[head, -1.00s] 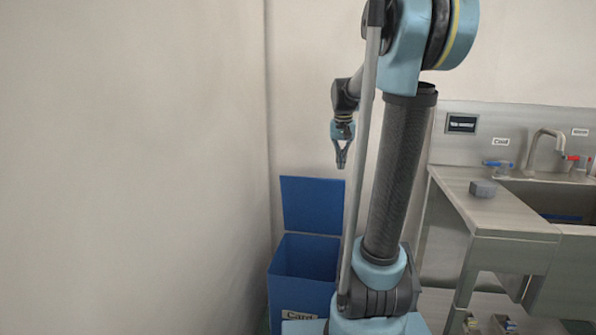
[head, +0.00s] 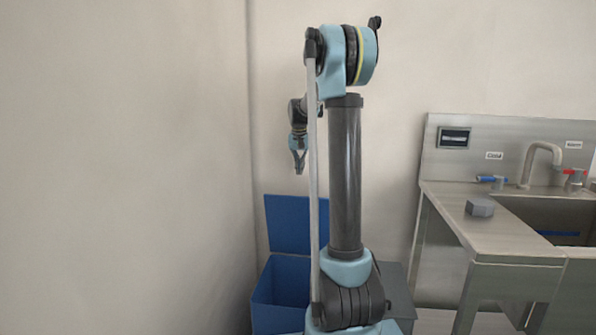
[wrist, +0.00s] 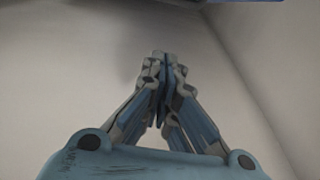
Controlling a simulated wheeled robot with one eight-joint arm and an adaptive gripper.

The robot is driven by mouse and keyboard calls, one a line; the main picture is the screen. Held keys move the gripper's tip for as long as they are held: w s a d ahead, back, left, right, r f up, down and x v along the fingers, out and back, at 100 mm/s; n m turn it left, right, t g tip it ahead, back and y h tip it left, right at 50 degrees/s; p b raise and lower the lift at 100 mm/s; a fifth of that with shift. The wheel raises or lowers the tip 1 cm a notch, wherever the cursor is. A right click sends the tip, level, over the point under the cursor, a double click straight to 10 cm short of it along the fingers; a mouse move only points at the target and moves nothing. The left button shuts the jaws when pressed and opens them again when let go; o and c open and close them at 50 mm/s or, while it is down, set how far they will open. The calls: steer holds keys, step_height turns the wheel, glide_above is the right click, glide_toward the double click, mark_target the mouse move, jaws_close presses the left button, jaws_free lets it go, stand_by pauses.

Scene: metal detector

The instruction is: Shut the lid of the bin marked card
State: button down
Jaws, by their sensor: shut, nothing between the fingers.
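The blue bin (head: 280,295) stands low by the corner, partly behind my arm. Its blue lid (head: 288,224) is up, standing open at the back of the bin. The card label is not visible now. My gripper (head: 299,172) hangs with fingers pointing down, just above the lid's top edge in the head view. How far it is in front of or behind the lid is hard to tell. In the wrist view the fingertips (wrist: 162,58) are together with nothing between them. A dark blue strip (wrist: 215,1) crosses the top of that view, possibly the lid.
A plain wall (head: 120,170) rises close on the left and meets the back wall at a corner. A steel sink unit (head: 500,247) stands to the right, with a grey block (head: 480,207) on its counter and a tap (head: 540,158).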

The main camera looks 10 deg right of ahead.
step_height(320, 180, down, 8)
steer(key=s, duration=0.2)
steer(key=shift+s+a+f, duration=0.15)
steer(key=shift+a+f, duration=0.1)
stand_by(0.4)
